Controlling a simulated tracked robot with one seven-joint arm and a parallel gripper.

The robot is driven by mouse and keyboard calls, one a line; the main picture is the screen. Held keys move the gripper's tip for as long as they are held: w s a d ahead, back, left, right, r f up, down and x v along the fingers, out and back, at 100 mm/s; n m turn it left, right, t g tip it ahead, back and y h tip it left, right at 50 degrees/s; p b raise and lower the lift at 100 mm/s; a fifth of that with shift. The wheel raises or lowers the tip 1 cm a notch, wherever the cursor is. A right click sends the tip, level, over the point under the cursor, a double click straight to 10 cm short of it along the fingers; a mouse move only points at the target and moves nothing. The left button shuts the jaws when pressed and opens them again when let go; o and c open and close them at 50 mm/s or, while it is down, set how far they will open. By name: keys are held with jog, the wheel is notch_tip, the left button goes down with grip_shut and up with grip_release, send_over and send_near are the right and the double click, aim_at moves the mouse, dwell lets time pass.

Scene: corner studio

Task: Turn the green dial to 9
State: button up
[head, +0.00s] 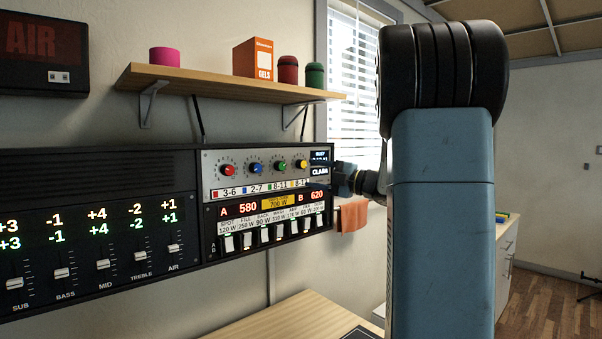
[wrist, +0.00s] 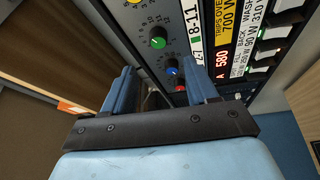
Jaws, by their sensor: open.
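The green dial (head: 281,166) is the third of the coloured knobs in a row on a silver panel (head: 235,161). Red (head: 227,170), blue (head: 256,168) and yellow (head: 302,164) dials sit beside it. In the wrist view the green dial (wrist: 158,42) lies beyond the fingertips, with numbers around it; its exact setting is too small to read. My gripper (head: 326,172) is at the panel's right end, apart from the green dial. In the wrist view my gripper (wrist: 162,78) has its two blue fingers spread, with nothing held.
Below the dials are a label strip reading 3-6, 2-7, 8-11, red displays and a row of white switches (head: 262,236). A slider panel (head: 95,235) is at left. A wooden shelf (head: 225,85) with containers hangs above. An orange cloth (head: 352,216) hangs at right.

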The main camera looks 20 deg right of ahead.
jog(key=shift+v, duration=2.15)
notch_tip(320, 180, up, 4)
jog(key=m+t+h, duration=0.4)
jog(key=m+h, duration=0.6)
jog(key=m, duration=0.1)
jog(key=s+a+f+m+g, duration=0.4)
jog(key=s+a+f, duration=0.1)
jog(key=s, duration=0.4)
jog(key=s+a+f+m+g+h, duration=0.1)
jog(key=s+a+f+m+g, duration=0.3)
jog(key=s+f, duration=0.4)
jog(key=s+a+f+m+g+h, duration=0.1)
jog(key=s+a+f+m+g, duration=0.4)
jog(key=s+a, duration=0.3)
jog(key=s+f, duration=0.1)
jog(key=s, duration=0.3)
jog(key=shift+a+f, duration=0.25)
jog(key=shift+f, duration=0.05)
jog(key=shift+c, duration=0.5)
